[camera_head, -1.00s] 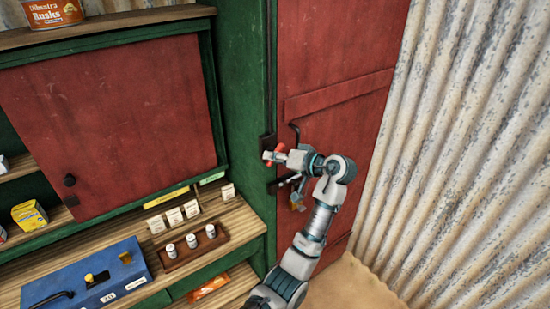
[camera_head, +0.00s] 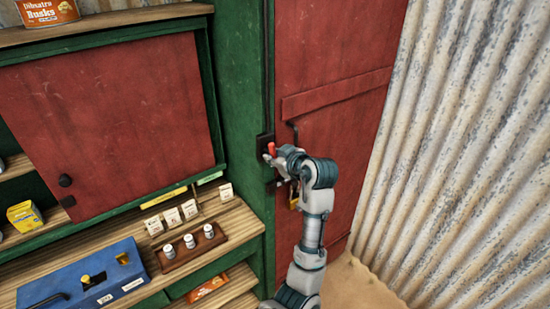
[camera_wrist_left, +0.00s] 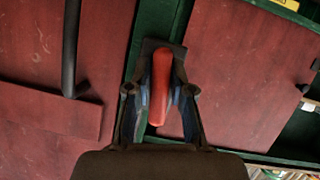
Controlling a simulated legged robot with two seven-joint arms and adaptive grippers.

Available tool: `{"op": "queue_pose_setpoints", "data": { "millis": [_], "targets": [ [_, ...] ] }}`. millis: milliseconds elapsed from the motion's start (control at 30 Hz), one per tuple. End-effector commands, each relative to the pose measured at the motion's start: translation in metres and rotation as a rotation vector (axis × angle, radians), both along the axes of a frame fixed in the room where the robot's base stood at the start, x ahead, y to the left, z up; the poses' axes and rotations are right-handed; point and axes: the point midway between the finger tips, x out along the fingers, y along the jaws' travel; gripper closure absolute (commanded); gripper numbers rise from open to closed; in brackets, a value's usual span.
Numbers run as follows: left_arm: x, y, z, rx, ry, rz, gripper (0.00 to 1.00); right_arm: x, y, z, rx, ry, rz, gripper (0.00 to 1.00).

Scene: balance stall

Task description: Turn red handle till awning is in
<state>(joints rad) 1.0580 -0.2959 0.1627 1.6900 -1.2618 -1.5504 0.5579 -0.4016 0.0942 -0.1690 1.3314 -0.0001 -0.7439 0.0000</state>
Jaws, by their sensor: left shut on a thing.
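The red handle (camera_head: 271,148) sits on a dark plate on the green post beside the red door. My left gripper (camera_head: 276,159) is at the handle, and its wrist partly covers it in the head view. In the left wrist view the red handle (camera_wrist_left: 160,85) stands lengthwise between the two fingers of my left gripper (camera_wrist_left: 160,97), which are shut on it. The awning is not in view. My right gripper is not in view.
A red door (camera_head: 335,65) with a dark bar handle (camera_wrist_left: 70,50) is beside the post. A corrugated wall (camera_head: 460,120) stands at right. A counter (camera_head: 235,230) at left holds a tray (camera_head: 190,248) of small pots and a blue box (camera_head: 85,280).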

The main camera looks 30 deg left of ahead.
Motion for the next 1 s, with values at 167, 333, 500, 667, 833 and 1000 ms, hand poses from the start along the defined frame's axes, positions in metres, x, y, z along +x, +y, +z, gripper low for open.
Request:
{"op": "queue_pose_setpoints", "data": {
  "millis": [167, 333, 500, 667, 833, 1000],
  "targets": [
    [0.002, 0.0, 0.001, -0.059, -0.159, -0.004, 1.0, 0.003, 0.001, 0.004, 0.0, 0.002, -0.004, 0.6],
    [0.002, -0.001, 0.002, -0.121, -0.309, -0.004, 1.0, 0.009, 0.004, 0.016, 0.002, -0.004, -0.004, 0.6],
    [0.003, -0.001, 0.002, -0.182, -0.457, -0.003, 1.0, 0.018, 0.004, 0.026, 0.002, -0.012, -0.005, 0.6],
    [0.004, -0.001, 0.002, -0.24, -0.597, -0.003, 1.0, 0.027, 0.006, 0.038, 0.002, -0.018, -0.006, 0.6],
    [0.004, -0.001, 0.003, -0.301, -0.745, -0.003, 1.0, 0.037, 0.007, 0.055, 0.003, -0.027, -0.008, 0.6],
    [0.004, -0.001, 0.003, -0.361, -0.892, -0.004, 1.0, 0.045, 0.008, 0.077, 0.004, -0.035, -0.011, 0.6]
  ]
}}
